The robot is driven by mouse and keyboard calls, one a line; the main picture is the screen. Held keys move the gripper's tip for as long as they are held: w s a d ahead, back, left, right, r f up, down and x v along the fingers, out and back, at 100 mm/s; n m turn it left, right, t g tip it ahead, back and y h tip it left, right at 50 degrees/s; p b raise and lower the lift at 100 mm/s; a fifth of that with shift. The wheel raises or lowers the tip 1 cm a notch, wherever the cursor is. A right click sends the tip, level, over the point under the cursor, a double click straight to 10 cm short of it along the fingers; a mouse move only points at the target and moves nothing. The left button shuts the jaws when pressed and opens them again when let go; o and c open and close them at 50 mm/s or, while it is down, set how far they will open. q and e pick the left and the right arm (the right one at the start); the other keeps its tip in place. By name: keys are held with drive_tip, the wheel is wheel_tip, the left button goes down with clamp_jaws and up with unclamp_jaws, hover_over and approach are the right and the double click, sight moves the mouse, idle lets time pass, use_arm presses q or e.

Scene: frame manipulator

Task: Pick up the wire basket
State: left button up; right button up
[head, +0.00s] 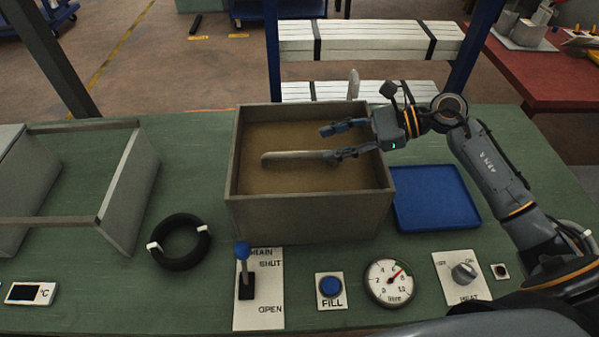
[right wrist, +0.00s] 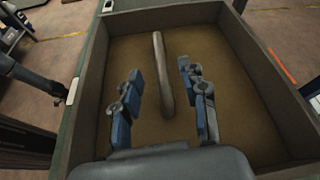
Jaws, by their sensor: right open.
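No wire mesh or basket shape shows clearly in either view. A long grey rounded bar (head: 290,159) lies across the inside of an open grey-brown tank (head: 300,216) on the green bench. Whether the bar belongs to a basket, I cannot tell. My right gripper (head: 326,143) reaches into the tank area from the right, open and empty. In the right wrist view the bar (right wrist: 160,65) lies between its two spread blue-tipped fingers (right wrist: 160,88), with gaps on both sides. The inside of the tank is plain brown. My left gripper is not in view.
A blue tray (head: 437,198) lies right of the tank. A black ring with white clips (head: 180,242) and a grey frame (head: 118,190) stand left. A blue-knobbed lever (head: 243,262), FILL button (head: 330,287), gauge (head: 389,284) and rotary knob (head: 464,272) line the front.

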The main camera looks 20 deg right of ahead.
sight(299, 153)
drive_tip(key=x, duration=0.2)
drive_tip(key=shift+w+a+p, duration=0.2)
drive_tip(key=shift+p, duration=0.1)
drive_tip(key=shift+w+a+f, duration=0.15)
drive_tip(key=shift+f, duration=0.05)
drive_tip(key=shift+a+p, duration=0.25)
drive_tip(key=shift+p, duration=0.1)
drive_tip(key=p+x, duration=0.1)
drive_tip(key=x, duration=0.1)
drive_tip(key=p+x, duration=0.1)
drive_tip(key=x, duration=0.1)
drive_tip(key=shift+a+f+p, duration=0.15)
drive_tip(key=shift+f+p, duration=0.05)
drive_tip(key=shift+p, duration=0.2)
drive_tip(key=shift+a+f, duration=0.15)
drive_tip(key=shift+f, duration=0.1)
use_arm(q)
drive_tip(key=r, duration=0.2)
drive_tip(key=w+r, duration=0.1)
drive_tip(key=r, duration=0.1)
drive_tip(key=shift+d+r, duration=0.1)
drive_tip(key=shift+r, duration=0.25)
use_arm(e)
clamp_jaws()
